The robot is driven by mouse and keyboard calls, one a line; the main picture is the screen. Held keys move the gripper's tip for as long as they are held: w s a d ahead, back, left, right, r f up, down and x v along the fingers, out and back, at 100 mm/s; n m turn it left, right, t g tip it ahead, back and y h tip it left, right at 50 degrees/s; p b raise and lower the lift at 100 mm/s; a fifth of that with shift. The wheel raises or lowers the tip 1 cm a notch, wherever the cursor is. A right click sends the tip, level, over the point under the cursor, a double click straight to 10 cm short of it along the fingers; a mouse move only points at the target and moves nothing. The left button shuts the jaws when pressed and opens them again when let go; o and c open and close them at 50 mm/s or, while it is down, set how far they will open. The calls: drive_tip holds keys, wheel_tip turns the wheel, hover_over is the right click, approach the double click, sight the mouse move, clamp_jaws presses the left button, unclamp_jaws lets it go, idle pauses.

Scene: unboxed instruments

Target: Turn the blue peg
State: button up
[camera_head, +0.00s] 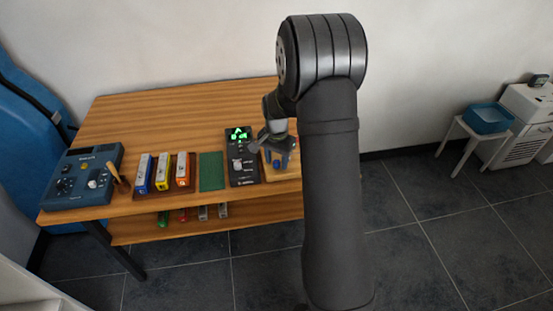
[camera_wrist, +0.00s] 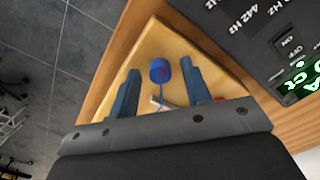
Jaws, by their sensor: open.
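The block also shows in the head view (camera_head: 284,175), partly behind my arm. My gripper (camera_wrist: 160,66) is open, with one dark blue finger on each side of the peg head. Gaps show between the head and both fingers. In the head view my gripper (camera_head: 281,158) is over the block, and I cannot tell the peg from the fingers there.
A black tuner with green digits (camera_head: 241,158) lies beside the block. A green mat (camera_head: 212,171), a rack of coloured blocks (camera_head: 162,173) and a blue control box (camera_head: 82,178) stand to the left. The back of the wooden table (camera_head: 170,115) is clear.

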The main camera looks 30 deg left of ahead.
sight(277, 162)
drive_tip(key=shift+r, duration=0.1)
wheel_tip(277, 162, up, 17)
drive_tip(key=shift+r, duration=0.15)
idle(0.7)
wheel_tip(277, 162, down, 18)
drive_tip(key=shift+r, duration=0.25)
idle(0.5)
